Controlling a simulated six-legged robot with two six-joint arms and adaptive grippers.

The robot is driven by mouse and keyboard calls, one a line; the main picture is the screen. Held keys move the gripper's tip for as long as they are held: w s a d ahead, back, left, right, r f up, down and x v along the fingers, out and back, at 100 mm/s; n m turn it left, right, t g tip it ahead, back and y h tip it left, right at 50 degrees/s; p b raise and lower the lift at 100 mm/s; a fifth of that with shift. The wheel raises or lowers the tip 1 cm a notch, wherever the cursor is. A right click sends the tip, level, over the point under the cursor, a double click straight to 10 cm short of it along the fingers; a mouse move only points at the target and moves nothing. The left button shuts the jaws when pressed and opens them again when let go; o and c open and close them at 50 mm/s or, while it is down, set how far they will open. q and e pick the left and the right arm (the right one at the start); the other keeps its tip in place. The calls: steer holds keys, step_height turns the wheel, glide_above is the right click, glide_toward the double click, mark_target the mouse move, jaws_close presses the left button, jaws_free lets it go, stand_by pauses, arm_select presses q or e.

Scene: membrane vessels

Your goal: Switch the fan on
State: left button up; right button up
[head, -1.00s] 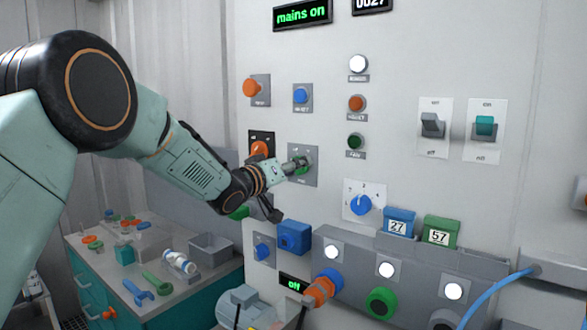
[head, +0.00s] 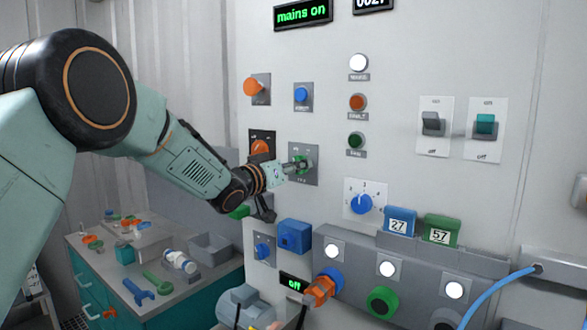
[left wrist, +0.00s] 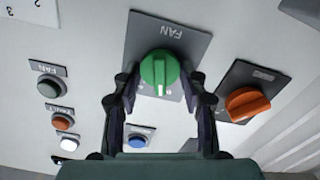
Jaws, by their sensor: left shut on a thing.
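The green fan knob (left wrist: 160,70) sits on a grey plate (left wrist: 140,30) marked FAN on the white wall panel. It also shows in the head view (head: 302,163), mostly behind my gripper. My left gripper (head: 299,166) is at the knob, and in the left wrist view its two fingers (left wrist: 163,82) are on either side of it, shut on it. The knob's white mark points down in the left wrist view. The FAN lamp (head: 355,140) looks dark green and unlit. My right gripper is not in view.
An orange knob (head: 260,148) is close beside the fan plate. A blue button (head: 301,95) is above it. The rotary selector (head: 361,204) is to its lower right. The sign (head: 302,13) reads "mains on". A bench (head: 200,275) with tools stands lower left.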

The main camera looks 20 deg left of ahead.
arm_select(q)
steer(key=shift+m+b, duration=1.65)
steer(key=shift+m, duration=2.95)
steer(key=o, duration=1.2)
steer(key=shift+c, duration=0.2)
steer(key=v, duration=1.2)
